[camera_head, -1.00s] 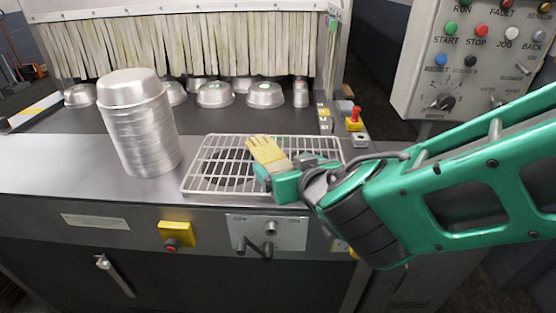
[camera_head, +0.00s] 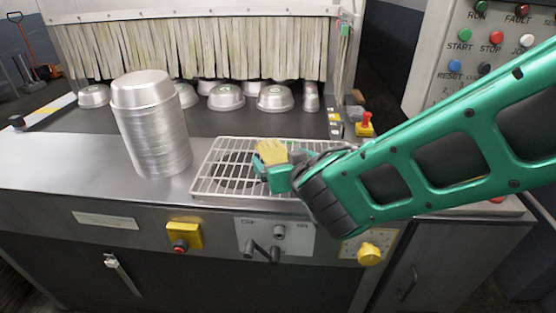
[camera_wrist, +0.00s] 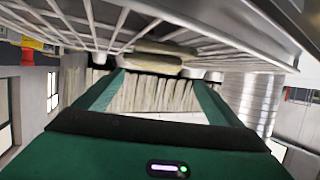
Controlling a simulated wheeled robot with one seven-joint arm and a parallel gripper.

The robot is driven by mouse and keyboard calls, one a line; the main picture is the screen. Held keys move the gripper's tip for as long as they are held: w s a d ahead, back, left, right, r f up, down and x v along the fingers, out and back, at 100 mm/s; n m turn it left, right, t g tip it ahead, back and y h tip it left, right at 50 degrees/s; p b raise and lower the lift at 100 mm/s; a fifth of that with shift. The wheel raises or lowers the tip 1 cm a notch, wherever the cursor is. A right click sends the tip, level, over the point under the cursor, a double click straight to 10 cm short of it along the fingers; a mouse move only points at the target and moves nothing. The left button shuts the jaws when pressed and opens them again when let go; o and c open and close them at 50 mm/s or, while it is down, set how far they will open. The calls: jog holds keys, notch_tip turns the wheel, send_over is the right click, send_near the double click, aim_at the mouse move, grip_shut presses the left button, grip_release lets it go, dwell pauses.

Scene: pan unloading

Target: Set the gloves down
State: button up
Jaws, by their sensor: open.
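The yellow-and-cream gloves (camera_head: 270,152) lie on the wire rack (camera_head: 206,178), around its middle. In the wrist view, which looks tipped over, the gloves (camera_wrist: 152,62) show as pale flattened shapes against the rack bars (camera_wrist: 75,22), just beyond the fingertips. My gripper (camera_head: 276,170) is low over the rack, right at the near side of the gloves. Its two green fingers (camera_wrist: 160,80) stand wide apart with a clear gap between them. The fingers and wrist hide part of the gloves in the head view.
A tall stack of metal pans (camera_head: 152,125) stands left of the rack. Several upturned pans (camera_head: 226,97) sit on the belt before the strip curtain (camera_head: 190,48). A red button post (camera_head: 365,125) stands behind my arm. The counter's left end is clear.

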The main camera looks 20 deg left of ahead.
aim_at(278, 155)
jog(key=shift+d+f+x, duration=0.1)
jog(key=shift+d+x, duration=0.05)
jog(key=shift+x, duration=0.8)
jog(key=shift+d+f+x, duration=0.1)
jog(key=shift+x, duration=0.9)
jog(key=shift+d+f+x, duration=0.1)
jog(key=shift+d+x, duration=0.05)
jog(key=shift+x, duration=0.8)
jog(key=shift+w, duration=0.15)
jog(key=c, duration=1.3)
jog(key=shift+o, duration=0.2)
